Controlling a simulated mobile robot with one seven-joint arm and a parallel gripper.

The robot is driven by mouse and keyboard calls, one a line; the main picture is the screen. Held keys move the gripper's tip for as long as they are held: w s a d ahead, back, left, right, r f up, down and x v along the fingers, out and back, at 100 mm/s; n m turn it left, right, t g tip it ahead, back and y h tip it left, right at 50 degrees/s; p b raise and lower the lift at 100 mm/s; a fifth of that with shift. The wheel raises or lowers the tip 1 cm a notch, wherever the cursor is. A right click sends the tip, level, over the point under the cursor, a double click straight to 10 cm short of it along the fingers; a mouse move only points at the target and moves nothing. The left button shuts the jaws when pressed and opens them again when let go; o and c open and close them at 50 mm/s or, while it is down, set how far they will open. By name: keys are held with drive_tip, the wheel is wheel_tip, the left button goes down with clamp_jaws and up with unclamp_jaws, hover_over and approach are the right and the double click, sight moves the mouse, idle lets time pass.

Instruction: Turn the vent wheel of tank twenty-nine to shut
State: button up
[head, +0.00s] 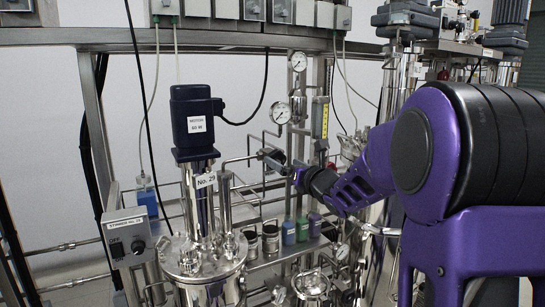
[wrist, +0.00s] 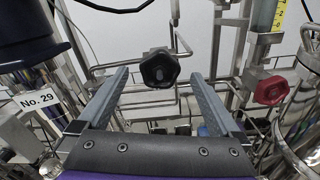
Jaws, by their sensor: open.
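Tank twenty-nine (head: 205,262) is a shiny steel vessel with a dark blue motor (head: 195,118) on top and a "No. 29" tag (head: 206,180). The tag also shows at the left of the wrist view (wrist: 37,99). In the wrist view a black, lobed hand wheel (wrist: 160,68) faces me on the pipework beside this tank; I see no label on it. My gripper (head: 273,160) is to the right of the tank's column. Its two fingers are open and empty, one either side of the wheel in the wrist view. Whether they reach its depth I cannot tell.
A red hand wheel (wrist: 271,90) is to the right. Two pressure gauges (head: 280,112) and a yellow-scaled sight tube (head: 320,118) stand behind. A switch box (head: 127,237) is at left. Thin pipes cross around my gripper; bottles (head: 288,232) stand below.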

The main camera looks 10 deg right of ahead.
sight(278, 159)
drive_tip(key=x, duration=0.5)
drive_tip(key=shift+w+a, duration=0.1)
drive_tip(key=c, duration=1.3)
